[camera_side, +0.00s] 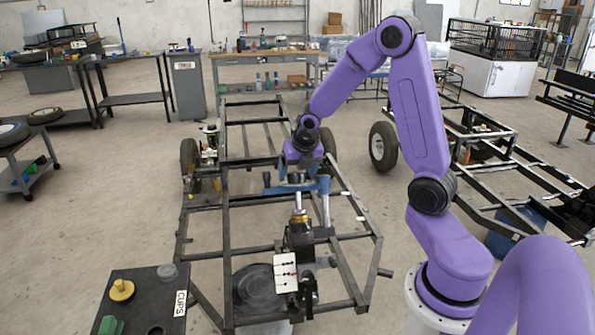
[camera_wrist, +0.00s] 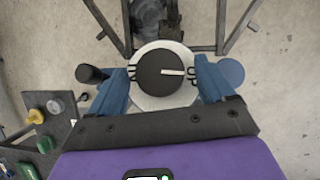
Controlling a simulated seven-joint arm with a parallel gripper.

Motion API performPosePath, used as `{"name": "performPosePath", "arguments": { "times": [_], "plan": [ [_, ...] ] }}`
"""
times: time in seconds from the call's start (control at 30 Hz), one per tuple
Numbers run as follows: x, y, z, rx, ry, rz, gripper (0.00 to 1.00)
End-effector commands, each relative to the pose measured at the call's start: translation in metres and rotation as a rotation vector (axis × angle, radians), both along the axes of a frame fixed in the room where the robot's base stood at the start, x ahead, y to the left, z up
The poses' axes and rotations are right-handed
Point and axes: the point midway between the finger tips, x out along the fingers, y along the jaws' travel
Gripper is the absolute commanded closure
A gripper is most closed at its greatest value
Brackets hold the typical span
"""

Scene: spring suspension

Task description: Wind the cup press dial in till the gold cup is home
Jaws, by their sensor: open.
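The dial (camera_wrist: 152,76) is a round black disc with a white line pointing right, set over a pale round plate (camera_wrist: 158,102) in the wrist view. My gripper (camera_wrist: 162,74) is open, with one blue finger on each side of the dial; small gaps seem to show, but contact is hard to tell. In the side view my gripper (camera_side: 297,178) is low over the blue press (camera_side: 324,187), and the dial is mostly hidden there. A bright rod (camera_side: 298,201) runs down from the press to the gold cup (camera_side: 299,217), which sits above a dark block. Its seating is too small to tell.
A dark frame of bars (camera_side: 228,235) surrounds the press. A white card (camera_side: 285,272) hangs in front. A dark bench (camera_side: 150,300) labelled CUPS, front left, holds a yellow cup (camera_side: 122,290) and a green part (camera_side: 111,325). Open floor lies left of the frame.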

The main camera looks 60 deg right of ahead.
Motion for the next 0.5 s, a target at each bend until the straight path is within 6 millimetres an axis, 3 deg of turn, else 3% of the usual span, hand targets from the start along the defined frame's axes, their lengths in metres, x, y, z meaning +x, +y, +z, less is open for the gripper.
{"name": "performPosePath", "arguments": {
  "times": [0.03,0.17,0.2,0.5],
  "plan": [
    [0.0000,0.0000,0.0001,0.000,0.000,0.000,0.28],
    [-0.0001,0.0002,0.0002,0.000,0.000,0.000,0.70],
    [-0.0001,0.0001,0.0001,0.000,0.000,0.000,0.74],
    [0.0003,0.0014,0.0002,-0.008,0.009,-0.021,0.74]
  ]
}}
